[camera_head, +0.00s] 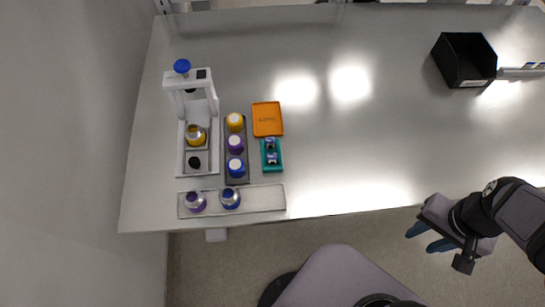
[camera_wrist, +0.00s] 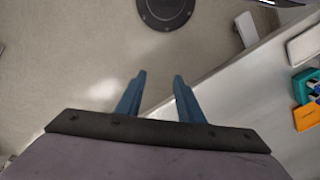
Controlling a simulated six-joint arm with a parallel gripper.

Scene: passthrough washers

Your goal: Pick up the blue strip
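No separate strip stands out clearly. A teal tray (camera_head: 280,166) on the table holds small blue-and-white pieces (camera_head: 271,151), too small to tell which one is the blue strip. The teal tray also shows at the right edge of the wrist view (camera_wrist: 300,84), partly cut off. My gripper (camera_head: 419,242) is beyond the table's front edge, over the floor, to the right of and far from the tray. In the wrist view its two blue fingers (camera_wrist: 159,77) stand apart with nothing between them.
An orange tray (camera_head: 267,118) sits behind the teal one. To the left are a dark rack (camera_head: 237,152) with several capped bottles, a white stand (camera_head: 183,130), and a metal tray (camera_head: 260,198) with two round pieces. A black bin (camera_head: 464,58) is back right. The table's middle is clear.

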